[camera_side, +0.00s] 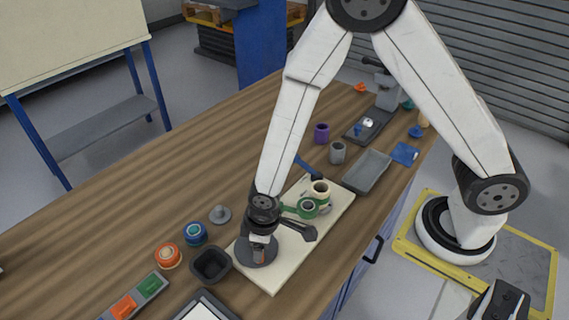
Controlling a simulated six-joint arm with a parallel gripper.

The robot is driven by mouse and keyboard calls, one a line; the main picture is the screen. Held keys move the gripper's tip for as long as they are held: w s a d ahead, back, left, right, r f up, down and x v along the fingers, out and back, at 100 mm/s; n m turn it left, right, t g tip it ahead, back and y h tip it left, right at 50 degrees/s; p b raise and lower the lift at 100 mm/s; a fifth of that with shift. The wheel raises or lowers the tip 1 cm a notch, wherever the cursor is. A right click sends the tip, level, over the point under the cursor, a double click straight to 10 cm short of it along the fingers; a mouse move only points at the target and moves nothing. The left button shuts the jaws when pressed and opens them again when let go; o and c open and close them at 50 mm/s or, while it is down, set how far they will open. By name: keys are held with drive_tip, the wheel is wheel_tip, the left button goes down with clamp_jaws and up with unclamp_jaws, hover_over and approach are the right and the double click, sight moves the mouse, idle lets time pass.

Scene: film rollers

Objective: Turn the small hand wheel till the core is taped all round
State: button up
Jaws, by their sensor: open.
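A cream board (280,275) on the bench carries the roller set-up. On it stand a cream-coloured ring-shaped roll (320,188), which looks like the core, and a green roll (306,208) beside it. A green strip or arm runs left from the green roll. A dark grey round disc (257,258), probably the small hand wheel, lies at the left of the board. My gripper (260,250) points down over this disc with its jaws open. The gripper hides part of the disc, and I cannot tell if it touches. How far tape covers the core is too small to tell.
An orange roll (168,256), a blue roll (196,234), a grey knob (220,214) and a dark square bowl (211,265) stand left of the board. A purple cup (321,133), a grey cup (337,152) and a grey tray (368,172) stand behind.

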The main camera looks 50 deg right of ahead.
drive_tip(key=shift+o, duration=0.3)
drive_tip(key=shift+m+g+h, duration=0.4)
drive_tip(key=shift+g, duration=0.3)
drive_tip(key=s+d+f, duration=0.2)
drive_tip(key=s+d, duration=0.1)
drive_tip(key=shift+s+d, duration=0.1)
drive_tip(key=shift+d, duration=0.1)
drive_tip(key=shift+o, duration=0.4)
drive_tip(key=shift+d+r, duration=0.15)
drive_tip(key=shift+r, duration=0.1)
drive_tip(key=shift+w+a+r, duration=0.2)
drive_tip(key=shift+w+r, duration=0.05)
drive_tip(key=shift+r, duration=0.3)
drive_tip(key=shift+r, duration=0.15)
drive_tip(key=shift+w+d+r, duration=0.15)
drive_tip(key=shift+d+r, duration=0.05)
drive_tip(key=d+r+m+t, duration=0.2)
drive_tip(key=d+r+m, duration=0.3)
drive_tip(key=d+r, duration=0.8)
drive_tip(key=shift+s+r+m+t, duration=0.35)
drive_tip(key=shift+r+m+t, duration=0.05)
drive_tip(key=shift+r, duration=0.1)
